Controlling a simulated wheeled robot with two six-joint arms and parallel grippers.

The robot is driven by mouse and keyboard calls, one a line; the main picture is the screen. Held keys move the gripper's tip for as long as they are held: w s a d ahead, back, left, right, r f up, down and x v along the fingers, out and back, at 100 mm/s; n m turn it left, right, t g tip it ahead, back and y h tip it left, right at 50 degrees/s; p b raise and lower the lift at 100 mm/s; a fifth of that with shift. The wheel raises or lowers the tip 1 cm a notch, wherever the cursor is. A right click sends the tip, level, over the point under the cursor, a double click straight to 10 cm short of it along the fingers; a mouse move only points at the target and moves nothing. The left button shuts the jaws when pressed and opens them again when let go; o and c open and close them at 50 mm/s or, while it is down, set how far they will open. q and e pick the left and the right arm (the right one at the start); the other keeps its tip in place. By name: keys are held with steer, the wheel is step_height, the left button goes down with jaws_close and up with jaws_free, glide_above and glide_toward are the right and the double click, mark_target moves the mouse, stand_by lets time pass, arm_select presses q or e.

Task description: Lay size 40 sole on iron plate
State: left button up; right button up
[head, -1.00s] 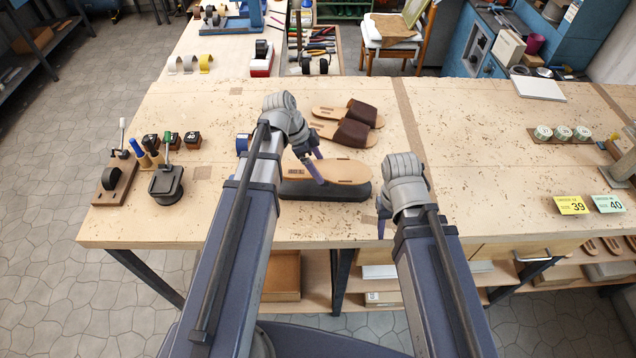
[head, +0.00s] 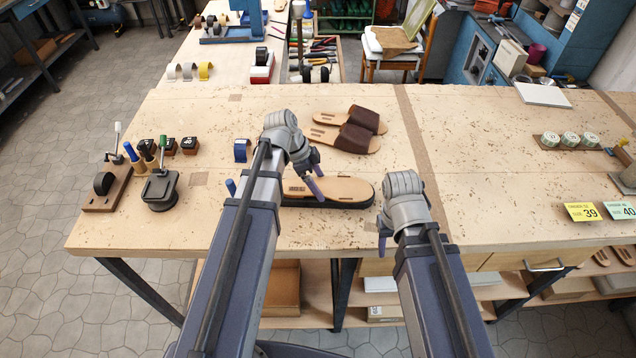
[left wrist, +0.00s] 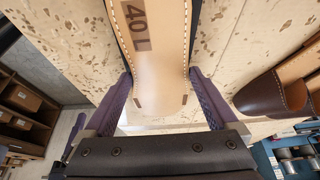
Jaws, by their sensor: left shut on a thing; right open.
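A tan sole (head: 346,187) lies along the top of the black iron plate (head: 330,206); only the plate's dark edge shows under the near side and right end. Whether the sole fully touches the plate cannot be told. In the left wrist view the sole (left wrist: 160,60) carries the mark "40 L" and passes between the fingers. My left gripper (head: 314,180) is shut on this sole near its left part. My right gripper (head: 384,236) is open and empty, close to the table's front edge, right of the plate.
Two finished brown-strapped sandals (head: 348,130) lie just behind the plate. Yellow 39 (head: 582,212) and green 40 (head: 618,210) cards lie at right. The bench right of my right gripper is mostly clear.

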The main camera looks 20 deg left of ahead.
arm_select(q)
steer(key=shift+f, duration=0.25)
steer(key=o, duration=1.1)
steer(key=shift+r, duration=0.1)
steer(key=shift+r+p, duration=0.35)
steer(key=shift+r, duration=0.05)
steer(key=p+v, duration=1.1)
steer(key=v, duration=0.1)
steer(key=shift+s+d+f+n+g+y, duration=0.3)
steer(key=shift+s+d+n+y, duration=0.6)
steer(key=shift+s+d+n, duration=1.2)
steer(key=shift+s+d+f+n+g+y, duration=0.15)
steer(key=shift+s+d+f+n+y, duration=0.5)
steer(key=shift+s+d+n, duration=1.45)
steer(key=shift+s+d+f+n+g+y, duration=0.1)
steer(key=shift+s+d+n+g+y, duration=0.15)
steer(key=shift+s+d+n+y, duration=1.8)
steer(key=shift+s+d+m+h, duration=0.15)
steer(key=shift+d+m+h, duration=0.2)
steer(key=shift+d+h, duration=0.15)
steer(key=shift+s+d+m+h, duration=0.15)
steer(key=shift+d+m+h, duration=0.2)
steer(key=shift+d, duration=0.3)
